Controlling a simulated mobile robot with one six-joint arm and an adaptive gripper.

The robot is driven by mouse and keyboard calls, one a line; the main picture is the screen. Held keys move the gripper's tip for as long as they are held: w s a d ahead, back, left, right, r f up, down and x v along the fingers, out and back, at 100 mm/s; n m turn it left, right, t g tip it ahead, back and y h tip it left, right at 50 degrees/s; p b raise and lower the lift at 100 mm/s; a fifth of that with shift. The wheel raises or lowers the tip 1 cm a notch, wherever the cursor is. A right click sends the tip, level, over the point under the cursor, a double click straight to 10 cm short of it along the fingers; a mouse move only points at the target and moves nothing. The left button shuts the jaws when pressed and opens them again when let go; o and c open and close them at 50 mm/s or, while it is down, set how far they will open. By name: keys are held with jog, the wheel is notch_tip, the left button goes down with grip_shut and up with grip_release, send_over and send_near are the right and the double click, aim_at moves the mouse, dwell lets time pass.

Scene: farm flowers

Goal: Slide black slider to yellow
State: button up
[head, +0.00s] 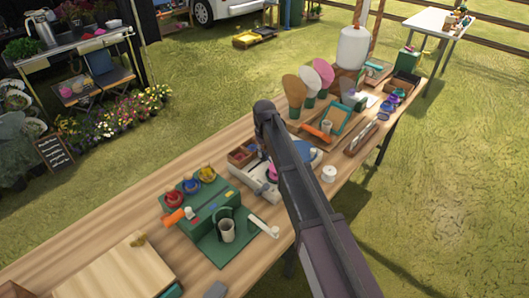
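I cannot clearly pick out the black slider at this size. A green box (205,222) on the wooden table has red, blue and yellow round pieces (207,173) on top and small coloured marks on its front. A narrow framed board (360,138) with a dark strip lies farther right; whether it holds a slider I cannot tell. My arm crosses the middle of the table, and my gripper (262,150) points down near a white tray-like unit (262,187). The gripper's fingers are too small and dark to read, and the arm hides part of this unit.
The table (110,240) is crowded. A wooden board (95,270) lies at its near left, a green stand with a cup (227,231) near the front. Upright paddles (295,88) and a white spool (329,174) stand farther along. The table's left back strip is clear.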

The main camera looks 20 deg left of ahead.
grip_shut()
jog(key=w+d, duration=0.1)
jog(key=w, duration=0.3)
jog(key=w+d, duration=0.1)
jog(key=w, duration=0.2)
jog(key=shift+d, duration=0.35)
jog(key=o, duration=0.7)
grip_release()
jog(key=shift+o, duration=0.2)
jog(key=shift+s, duration=0.15)
